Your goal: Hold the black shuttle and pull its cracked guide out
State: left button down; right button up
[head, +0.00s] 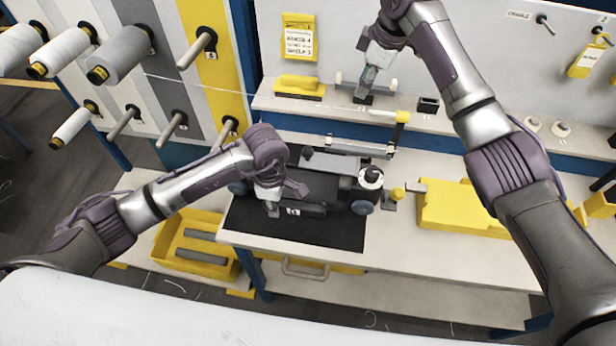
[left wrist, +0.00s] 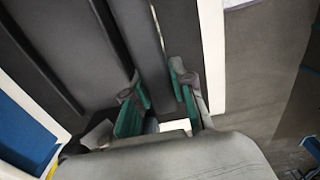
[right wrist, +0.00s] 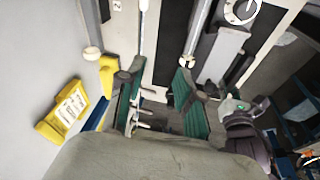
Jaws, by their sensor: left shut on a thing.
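The black shuttle (head: 338,197) lies on a black mat (head: 262,228) on the white table, with grey-blue wheels showing at its ends. My left gripper (head: 272,208) points down at the shuttle's near left side. Its teal-padded fingers (left wrist: 162,105) are closed on a dark bar-like part of the shuttle. A round white piece with a dark centre (head: 371,175) sits on top of the shuttle's right end; I cannot make out a crack or tell whether it is the guide. My right gripper (head: 366,84) is open and empty, above the back shelf, away from the shuttle.
The back shelf (head: 470,133) holds a yellow block (head: 299,84), a small black box (head: 428,104) and small white round pieces (head: 533,124). A yellow bin (head: 192,243) stands left below the table. A yellow tray (head: 465,208) lies right of the shuttle. Thread spools hang at left.

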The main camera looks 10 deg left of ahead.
jog(key=n+g+h, duration=0.2)
send_over(359, 149)
notch_tip(359, 149, down, 5)
notch_tip(359, 149, down, 11)
jog(key=shift+f, duration=0.2)
grip_shut()
dwell(0.3)
